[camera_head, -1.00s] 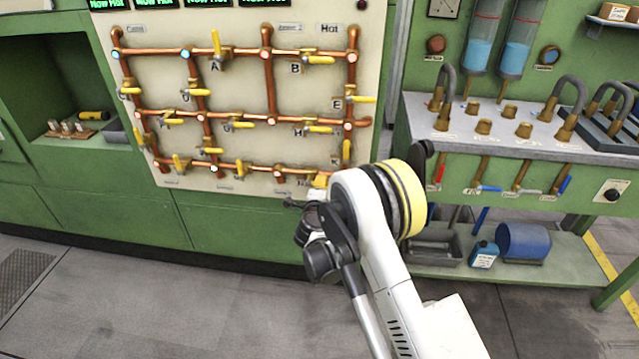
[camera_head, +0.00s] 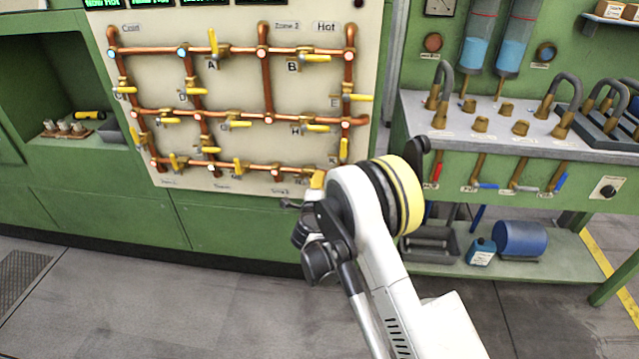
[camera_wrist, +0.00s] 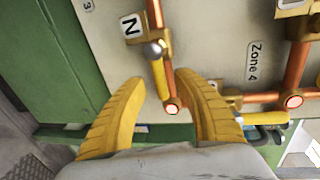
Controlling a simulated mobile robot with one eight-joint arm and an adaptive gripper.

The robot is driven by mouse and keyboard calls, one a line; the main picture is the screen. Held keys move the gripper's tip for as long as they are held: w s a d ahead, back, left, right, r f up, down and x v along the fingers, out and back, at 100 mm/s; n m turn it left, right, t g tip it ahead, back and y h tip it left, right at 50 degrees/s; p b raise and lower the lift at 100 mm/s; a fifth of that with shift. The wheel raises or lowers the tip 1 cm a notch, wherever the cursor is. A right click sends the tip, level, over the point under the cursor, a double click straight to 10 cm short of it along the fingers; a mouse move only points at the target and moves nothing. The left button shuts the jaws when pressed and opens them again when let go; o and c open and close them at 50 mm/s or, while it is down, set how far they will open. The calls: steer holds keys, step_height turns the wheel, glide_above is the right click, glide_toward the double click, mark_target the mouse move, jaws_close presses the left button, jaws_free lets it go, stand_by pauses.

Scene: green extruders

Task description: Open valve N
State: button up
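Valve N shows in the wrist view, with a brass body, a silver knob and a yellow handle (camera_wrist: 160,79) lying roughly along its copper pipe. The black-and-white N label (camera_wrist: 131,27) is just beside it. My gripper (camera_wrist: 163,84) is open, with one yellow finger on each side of the handle. I see a gap on the left; on the right, the finger is close to the pipe, and I cannot tell whether it touches. In the head view, my arm hides most of the gripper at the panel's lower right, and valve N cannot be made out there.
The pipe panel (camera_head: 228,85) carries several other yellow-handled valves, close together. A Zone 4 label (camera_wrist: 256,62) and another copper pipe (camera_wrist: 270,97) are right of the fingers in the wrist view. A green bench (camera_head: 460,170) with hoses stands right of my arm. The floor in front is clear.

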steer(key=v, duration=0.6)
steer(key=shift+s, duration=0.3)
steer(key=shift+r, duration=0.15)
